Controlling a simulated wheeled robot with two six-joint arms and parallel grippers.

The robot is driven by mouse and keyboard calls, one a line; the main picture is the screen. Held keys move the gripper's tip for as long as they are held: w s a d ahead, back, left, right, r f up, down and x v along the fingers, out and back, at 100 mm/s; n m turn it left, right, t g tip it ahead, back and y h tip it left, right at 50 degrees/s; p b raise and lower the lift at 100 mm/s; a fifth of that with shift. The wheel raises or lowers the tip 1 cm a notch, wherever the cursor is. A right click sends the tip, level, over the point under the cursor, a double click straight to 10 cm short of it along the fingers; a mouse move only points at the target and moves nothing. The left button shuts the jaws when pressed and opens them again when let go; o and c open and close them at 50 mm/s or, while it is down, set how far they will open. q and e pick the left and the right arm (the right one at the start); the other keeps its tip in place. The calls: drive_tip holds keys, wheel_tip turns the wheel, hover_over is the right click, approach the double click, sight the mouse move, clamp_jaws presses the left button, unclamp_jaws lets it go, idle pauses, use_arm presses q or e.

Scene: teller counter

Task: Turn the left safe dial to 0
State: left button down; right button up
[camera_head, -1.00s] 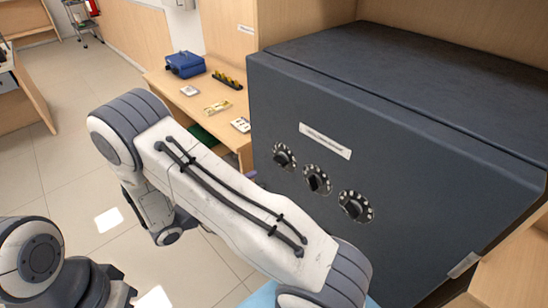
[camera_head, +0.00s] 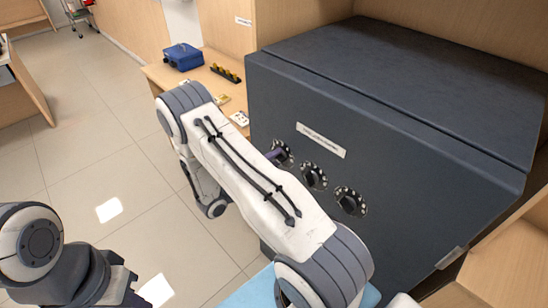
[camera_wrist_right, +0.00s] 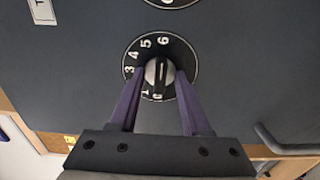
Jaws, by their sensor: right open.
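The left safe dial (camera_head: 281,153) is a round black dial with white numbers on the dark grey safe (camera_head: 400,130). In the right wrist view the dial (camera_wrist_right: 135,50) has a grey knob (camera_wrist_right: 158,72) with a dark bar running roughly up and down; which number it marks I cannot tell. My right gripper (camera_wrist_right: 160,82) is open, its purple fingers reaching to either side of the knob's lower part; contact cannot be told. In the head view a purple finger (camera_head: 273,154) shows at the left dial, the rest hidden by my arm. My left gripper (camera_head: 130,288) is partly seen at lower left.
Two more dials, the middle one (camera_head: 314,176) and the right one (camera_head: 350,201), sit close by on the safe front. A wooden counter (camera_head: 160,76) behind holds a blue box (camera_head: 183,57) and small items.

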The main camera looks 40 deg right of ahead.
clamp_jaws()
